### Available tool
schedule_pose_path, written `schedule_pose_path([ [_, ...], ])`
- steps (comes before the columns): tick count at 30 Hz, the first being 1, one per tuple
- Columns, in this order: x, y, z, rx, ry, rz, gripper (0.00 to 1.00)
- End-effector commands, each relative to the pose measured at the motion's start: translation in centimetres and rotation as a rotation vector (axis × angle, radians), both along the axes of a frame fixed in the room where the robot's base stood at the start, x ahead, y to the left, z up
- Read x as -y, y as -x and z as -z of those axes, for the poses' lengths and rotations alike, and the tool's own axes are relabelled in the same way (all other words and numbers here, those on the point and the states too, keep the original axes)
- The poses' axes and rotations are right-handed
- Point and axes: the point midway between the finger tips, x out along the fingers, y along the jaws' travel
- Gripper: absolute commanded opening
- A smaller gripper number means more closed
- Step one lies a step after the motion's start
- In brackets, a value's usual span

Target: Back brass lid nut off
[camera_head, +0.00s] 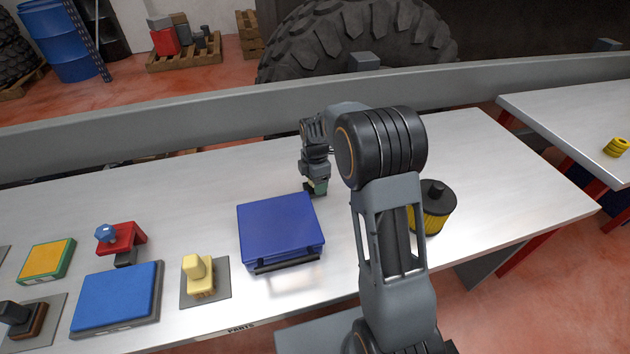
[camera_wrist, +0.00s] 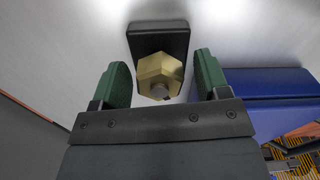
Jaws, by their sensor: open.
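A brass hex nut (camera_wrist: 159,75) sits on a black block (camera_wrist: 158,40) in the wrist view, with a grey round stud end at its middle. My gripper (camera_wrist: 160,82) is open, with one green-padded finger on each side of the nut. Gaps show between both fingers and the nut, so the jaws look apart from it. In the head view, my gripper (camera_head: 316,188) is low over the table, just behind the right rear corner of a dark blue box (camera_head: 280,225) with a lid. The nut is hidden there. The blue box also shows in the wrist view (camera_wrist: 265,84), right of the gripper.
The pale table (camera_head: 190,185) also holds a yellow-and-black filter (camera_head: 437,212) at right, a cream block on a grey plate (camera_head: 198,277), a blue pad (camera_head: 118,295) and a red bracket (camera_head: 122,238) at left. Free table lies behind the blue box.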

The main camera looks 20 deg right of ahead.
Motion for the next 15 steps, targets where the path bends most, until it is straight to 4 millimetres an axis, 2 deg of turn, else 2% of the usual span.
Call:
schedule_pose_path([
  [5, 0.0, -0.1, -2.5, 0.007, 0.000, 0.000, 0.69],
  [15, 0.0, -0.1, -9.4, 0.004, 0.000, 0.000, 0.69],
])
